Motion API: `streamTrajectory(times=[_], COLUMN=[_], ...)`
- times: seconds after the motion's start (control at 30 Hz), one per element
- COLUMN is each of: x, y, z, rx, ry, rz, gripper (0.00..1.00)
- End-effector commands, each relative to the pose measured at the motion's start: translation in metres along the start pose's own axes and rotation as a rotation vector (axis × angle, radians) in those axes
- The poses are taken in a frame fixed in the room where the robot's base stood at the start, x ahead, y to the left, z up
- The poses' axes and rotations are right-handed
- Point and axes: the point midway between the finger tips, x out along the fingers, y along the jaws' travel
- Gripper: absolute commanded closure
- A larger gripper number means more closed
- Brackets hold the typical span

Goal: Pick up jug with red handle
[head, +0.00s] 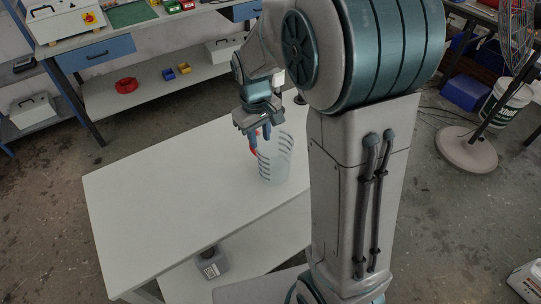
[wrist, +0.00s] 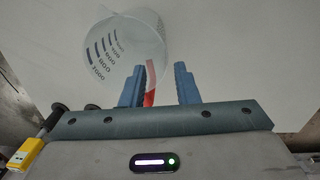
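The jug is clear, with dark scale markings and a red handle. In the head view the jug (head: 276,165) stands upright on the white table (head: 165,195), with its red handle (head: 253,145) on its left side. In the wrist view the jug (wrist: 122,50) is at upper left, and its handle (wrist: 151,80) shows between my two blue fingers, nearer the left one. My gripper (head: 260,137) is at the handle side of the jug, pointing down; it also shows in the wrist view (wrist: 161,72). The fingers are apart. I cannot tell whether they touch the handle.
The rest of the tabletop is clear. A grey container (head: 212,264) sits on the lower shelf. A fan base (head: 466,150) and white bucket (head: 505,103) stand at right.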

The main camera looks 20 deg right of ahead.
Motion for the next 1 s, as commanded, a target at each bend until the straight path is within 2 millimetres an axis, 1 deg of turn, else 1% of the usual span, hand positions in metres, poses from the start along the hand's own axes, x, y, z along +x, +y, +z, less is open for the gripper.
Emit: streamTrajectory(times=[0.03,0.1,0.27,0.33,0.5,0.6,0.7,0.9,0.93,0.97,1.0], x=[0.008,0.015,0.025,0.032,0.058,0.069,0.073,0.073,0.073,0.073,0.073], y=[0.000,0.000,-0.001,-0.002,-0.006,-0.006,-0.006,-0.006,-0.006,-0.006,-0.006], z=[0.000,0.000,0.001,0.001,0.003,0.002,0.002,0.002,0.002,0.002,0.002], rx=[0.000,0.000,0.000,0.000,0.000,-0.001,-0.001,-0.001,-0.001,-0.001,-0.001], ry=[-0.003,-0.001,-0.001,-0.002,-0.003,-0.002,0.000,0.002,0.002,0.002,0.002], rz=[-0.001,0.000,0.000,-0.001,-0.001,-0.001,0.000,0.000,0.000,0.000,0.000], gripper=[0.72,0.72,0.72,0.72,0.72,0.72,0.72,0.72,0.78,0.86,0.97])
